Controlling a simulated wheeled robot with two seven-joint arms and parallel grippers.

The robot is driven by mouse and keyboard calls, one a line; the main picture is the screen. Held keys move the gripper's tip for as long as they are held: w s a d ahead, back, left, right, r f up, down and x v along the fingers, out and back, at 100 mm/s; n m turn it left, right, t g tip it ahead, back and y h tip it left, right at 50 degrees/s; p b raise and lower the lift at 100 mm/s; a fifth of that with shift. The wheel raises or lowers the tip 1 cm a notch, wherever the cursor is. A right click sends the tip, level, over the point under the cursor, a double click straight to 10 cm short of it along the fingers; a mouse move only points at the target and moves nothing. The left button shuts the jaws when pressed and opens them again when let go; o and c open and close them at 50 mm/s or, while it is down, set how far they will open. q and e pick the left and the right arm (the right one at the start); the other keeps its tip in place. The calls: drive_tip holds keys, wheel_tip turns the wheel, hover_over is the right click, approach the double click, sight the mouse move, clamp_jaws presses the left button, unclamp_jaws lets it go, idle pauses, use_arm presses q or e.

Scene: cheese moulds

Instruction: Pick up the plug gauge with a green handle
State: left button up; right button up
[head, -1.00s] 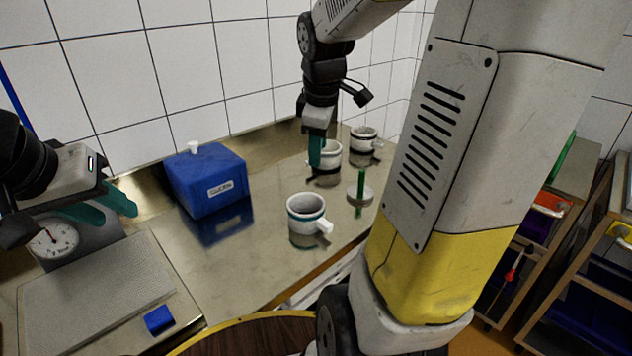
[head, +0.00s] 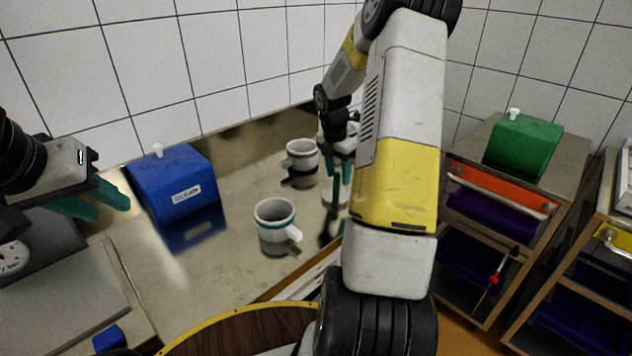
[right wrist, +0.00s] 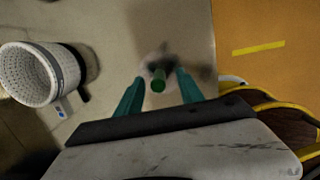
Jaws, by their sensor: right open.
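The plug gauge stands on the steel table with its green handle up. In the right wrist view the handle (right wrist: 158,83) points at the camera, between the two fingers of my right gripper (right wrist: 160,76). Those fingers are open, with a gap on each side of the handle. My left gripper (head: 111,206) is open and empty at the left, away from the gauge.
A white mould with a handle (head: 276,220) stands left of the gauge; another mould (head: 301,155) stands behind. A blue box (head: 178,184) is further left. A green box (head: 524,145) sits on a rack at the right. The table's front edge is close to the gauge.

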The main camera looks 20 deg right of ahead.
sight(337, 181)
drive_tip(key=f, duration=0.3)
drive_tip(key=shift+w+d+f, duration=0.1)
drive_tip(key=shift+w+f, duration=0.15)
drive_tip(key=shift+f, duration=0.15)
clamp_jaws()
drive_tip(key=shift+r, duration=0.1)
idle(0.9)
